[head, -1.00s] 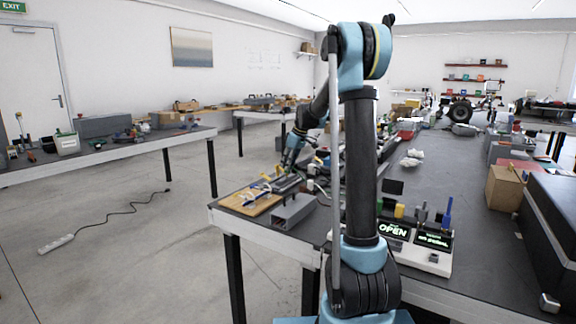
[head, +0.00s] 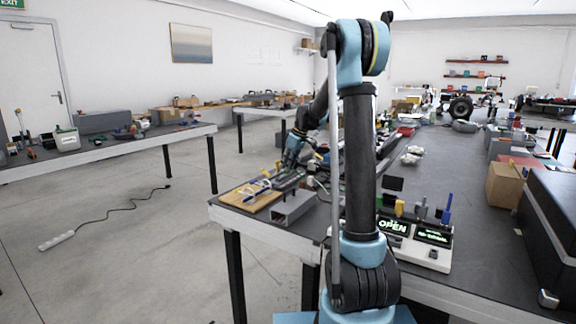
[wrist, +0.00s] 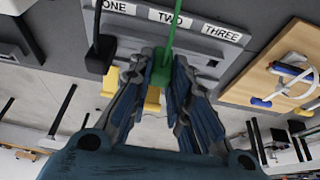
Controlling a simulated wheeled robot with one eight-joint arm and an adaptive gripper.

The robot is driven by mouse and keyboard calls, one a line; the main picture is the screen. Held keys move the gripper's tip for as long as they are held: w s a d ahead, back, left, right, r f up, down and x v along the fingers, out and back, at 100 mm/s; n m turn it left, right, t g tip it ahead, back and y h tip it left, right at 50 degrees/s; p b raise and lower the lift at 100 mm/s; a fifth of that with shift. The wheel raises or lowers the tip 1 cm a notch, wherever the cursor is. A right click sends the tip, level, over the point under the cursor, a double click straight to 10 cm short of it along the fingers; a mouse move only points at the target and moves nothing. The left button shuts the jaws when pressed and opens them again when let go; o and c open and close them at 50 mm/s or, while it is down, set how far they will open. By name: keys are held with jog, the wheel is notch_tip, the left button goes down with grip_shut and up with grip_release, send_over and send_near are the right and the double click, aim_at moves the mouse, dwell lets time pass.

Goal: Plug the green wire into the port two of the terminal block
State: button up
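The grey terminal block (wrist: 135,22) spans the top of the wrist view, with white labels ONE, TWO and THREE. My gripper (wrist: 162,78) is shut on the green plug of the green wire (wrist: 170,28), just below the label TWO. The wire runs up past that label. The plug is at the block's edge by port two; my fingers hide its tip, so I cannot tell whether it is inside. A dark square hole, port three (wrist: 213,62), is empty. A black plug (wrist: 100,55) is at port one. In the head view my gripper is small and unclear over the bench.
A wooden board (head: 250,197) with white and blue wires lies near the bench's front corner, beside a grey metal box (head: 293,207). It also shows in the wrist view (wrist: 268,68). A white console with an OPEN display (head: 432,256) stands right of my arm.

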jog(key=o, duration=0.5)
jog(key=v, duration=1.2)
jog(key=shift+f, duration=0.1)
